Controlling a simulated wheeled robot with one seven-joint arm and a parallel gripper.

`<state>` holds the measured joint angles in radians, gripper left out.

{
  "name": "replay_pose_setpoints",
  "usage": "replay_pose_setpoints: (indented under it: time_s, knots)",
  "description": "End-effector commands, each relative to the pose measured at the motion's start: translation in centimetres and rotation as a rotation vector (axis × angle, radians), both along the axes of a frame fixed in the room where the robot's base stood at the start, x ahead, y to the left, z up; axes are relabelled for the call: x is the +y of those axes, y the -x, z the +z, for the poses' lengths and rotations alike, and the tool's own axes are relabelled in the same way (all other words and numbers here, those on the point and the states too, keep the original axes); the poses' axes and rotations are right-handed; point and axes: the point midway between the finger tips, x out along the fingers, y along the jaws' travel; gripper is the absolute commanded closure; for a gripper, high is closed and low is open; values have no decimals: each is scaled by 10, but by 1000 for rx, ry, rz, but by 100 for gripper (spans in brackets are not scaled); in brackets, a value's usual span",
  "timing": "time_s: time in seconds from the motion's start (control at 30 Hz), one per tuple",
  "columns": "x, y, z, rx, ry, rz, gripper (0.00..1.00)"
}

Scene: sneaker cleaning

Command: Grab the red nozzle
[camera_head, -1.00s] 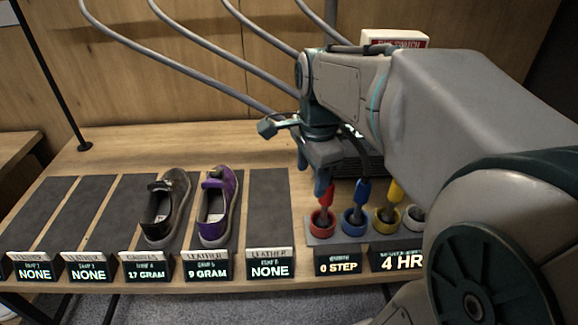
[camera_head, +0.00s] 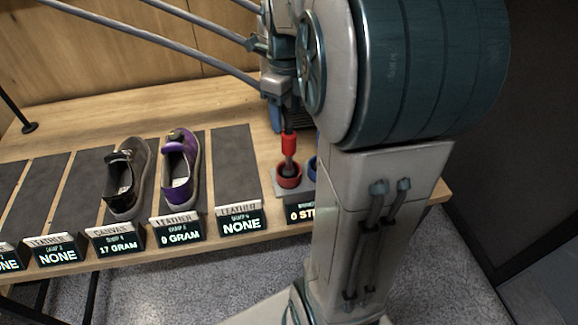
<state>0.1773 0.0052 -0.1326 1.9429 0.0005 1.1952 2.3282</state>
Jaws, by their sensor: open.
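The red nozzle (camera_head: 289,146) stands upright in a red ring-shaped holder (camera_head: 289,181) at the left end of the nozzle rack. My gripper (camera_head: 287,118) is directly above and behind the nozzle, pointing down, with its tips close to the nozzle's top. The jaws are open; whether they touch the nozzle cannot be told from this angle. My arm hides most of the rack, and only an edge of the blue holder (camera_head: 313,170) shows to the right.
A purple shoe (camera_head: 181,170) and a dark shoe (camera_head: 127,180) sit on grey strips to the left. The grey strip (camera_head: 236,165) beside the rack is empty. Labelled displays (camera_head: 242,218) line the front edge of the wooden table (camera_head: 75,118). Grey hoses cross above the back.

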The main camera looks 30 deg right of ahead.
Motion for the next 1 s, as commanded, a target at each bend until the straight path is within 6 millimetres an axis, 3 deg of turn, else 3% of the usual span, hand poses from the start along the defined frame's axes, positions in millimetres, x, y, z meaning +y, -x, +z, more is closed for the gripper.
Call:
replay_pose_setpoints:
  time_s: [0.1,0.27,0.6,0.87,0.9,1.0]
  knots:
    - [0,0,-16,0,0,0,42]
    - [0,1,-25,0,0,1,42]
    - [-2,5,-70,2,-1,1,42]
    - [-2,5,-73,-2,0,2,42]
    - [-2,5,-73,-2,0,2,45]
    - [-2,5,-73,-2,0,2,73]
